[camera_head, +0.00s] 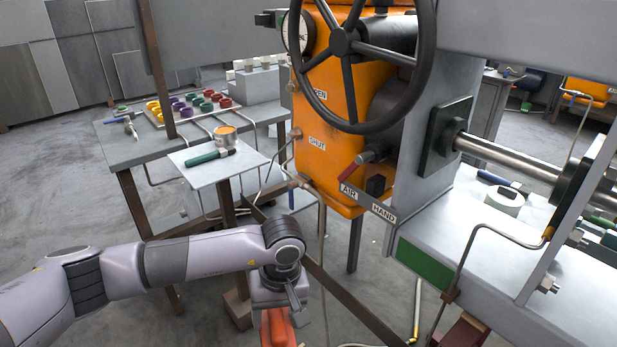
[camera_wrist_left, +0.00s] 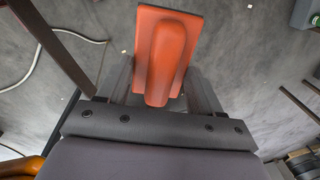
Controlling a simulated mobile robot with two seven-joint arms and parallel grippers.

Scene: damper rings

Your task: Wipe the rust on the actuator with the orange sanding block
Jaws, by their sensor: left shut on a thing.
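My left gripper (camera_head: 278,301) hangs low in the bottom middle of the head view, shut on the orange sanding block (camera_head: 277,329). In the left wrist view the block (camera_wrist_left: 164,50) sits between the two fingers of the left gripper (camera_wrist_left: 160,78), with the floor behind it. The actuator (camera_head: 345,95) is the large orange housing with a dark handwheel (camera_head: 341,42), up and to the right of the gripper. The block is well apart from it. I cannot make out a clear rust patch on the actuator. My right gripper is not in view.
A small white stand (camera_head: 197,178) left of the actuator holds a tin (camera_head: 225,136) and a green-handled tool. A grey table (camera_head: 137,153) behind has colored parts. A thin pipe and brown struts run near the gripper. A grey bench (camera_head: 470,232) stands right.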

